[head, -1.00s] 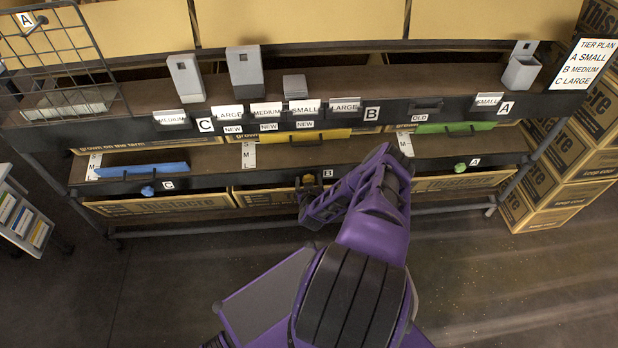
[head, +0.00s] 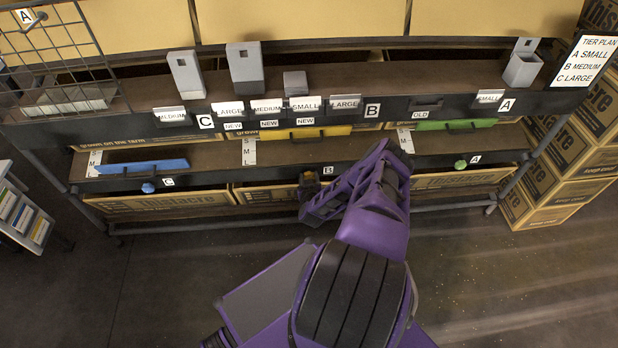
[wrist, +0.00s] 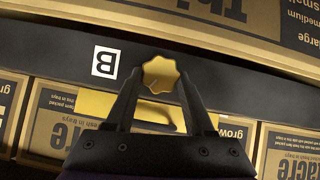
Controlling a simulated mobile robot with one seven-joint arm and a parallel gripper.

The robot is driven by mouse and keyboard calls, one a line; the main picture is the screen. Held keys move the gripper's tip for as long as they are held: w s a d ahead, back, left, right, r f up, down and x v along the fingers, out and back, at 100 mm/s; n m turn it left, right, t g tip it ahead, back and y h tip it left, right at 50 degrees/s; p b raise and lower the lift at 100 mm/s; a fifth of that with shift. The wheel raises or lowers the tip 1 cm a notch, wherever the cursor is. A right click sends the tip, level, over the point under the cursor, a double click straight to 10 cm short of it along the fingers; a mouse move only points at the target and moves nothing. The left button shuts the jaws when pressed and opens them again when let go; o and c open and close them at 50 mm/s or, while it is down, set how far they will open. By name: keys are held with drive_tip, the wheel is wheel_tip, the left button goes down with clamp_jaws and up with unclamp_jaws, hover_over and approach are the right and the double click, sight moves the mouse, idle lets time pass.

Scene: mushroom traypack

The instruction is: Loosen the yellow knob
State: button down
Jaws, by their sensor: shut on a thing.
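The yellow knob (wrist: 160,74) is star-shaped and sits on the dark rail beside the white B label (wrist: 104,62) in the wrist view. My gripper (wrist: 160,78) has one finger on each side of the knob and is shut on it. In the head view my gripper (head: 309,184) is at the middle of the lower rail, just left of the B label (head: 328,170), and mostly hides the knob. A yellow panel (wrist: 95,103) with a dark handle shows beyond the fingers in the wrist view.
A blue knob (head: 148,187) is at the left of the same rail and a green knob (head: 460,164) at the right. Blue (head: 142,168) and green (head: 456,125) panels lie above them. Cardboard boxes (head: 160,203) line the lower shelf. The floor in front is open.

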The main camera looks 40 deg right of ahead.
drive_tip(key=shift+w, duration=0.1)
drive_tip(key=shift+w+a+n+g+h, duration=0.15)
drive_tip(key=shift+n+h, duration=0.25)
drive_tip(key=shift+n, duration=0.2)
drive_tip(key=shift+a+n+g+h, duration=0.15)
drive_tip(key=shift+n+h, duration=0.25)
drive_tip(key=shift+n, duration=0.2)
drive_tip(key=shift+d+n+h, duration=0.1)
drive_tip(key=shift+n+h, duration=0.4)
drive_tip(key=shift+n, duration=0.4)
drive_tip(key=shift+c, duration=1.3)
unclamp_jaws()
drive_tip(key=shift+f, duration=0.1)
drive_tip(key=shift+s, duration=0.2)
